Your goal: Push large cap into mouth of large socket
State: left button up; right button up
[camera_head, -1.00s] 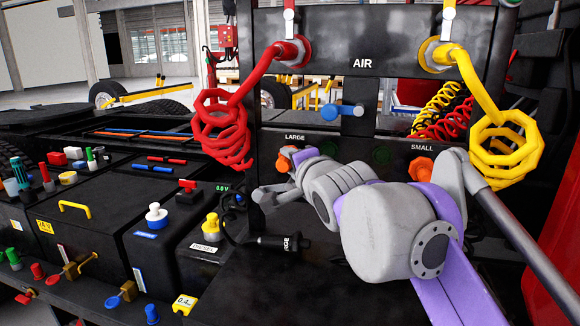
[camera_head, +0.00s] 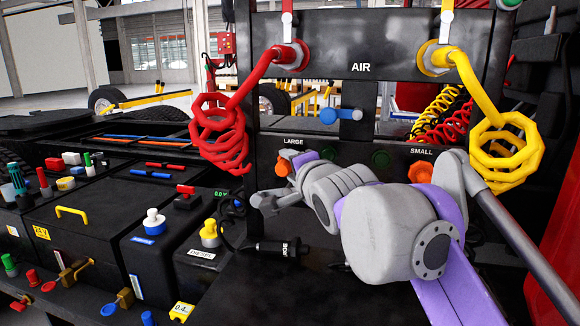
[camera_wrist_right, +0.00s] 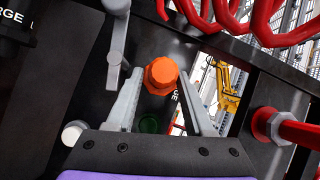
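An orange hexagonal cap (camera_head: 282,168) is at the black panel under the LARGE label, partly hidden by my right gripper. My right gripper (camera_wrist_right: 160,78) has its two grey fingers spread, one on either side of this cap (camera_wrist_right: 160,72) in the right wrist view. I cannot tell whether the fingers touch it. In the head view my right gripper (camera_head: 287,160) is mostly hidden behind my wrist. The large socket's mouth is not visible, and how deep the cap sits cannot be told. A dark green ring (camera_wrist_right: 148,123) is beside the cap. My left gripper is not in view.
Another orange cap (camera_head: 420,172) is under the SMALL label. Red (camera_head: 217,135) and yellow (camera_head: 508,150) coiled hoses flank the panel. Black boxes (camera_head: 105,220) with caps and handles fill the left.

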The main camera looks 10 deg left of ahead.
jog(key=shift+o, duration=0.5)
jog(key=shift+w, duration=0.1)
jog(key=v, duration=1.1)
jog(key=shift+w, duration=0.1)
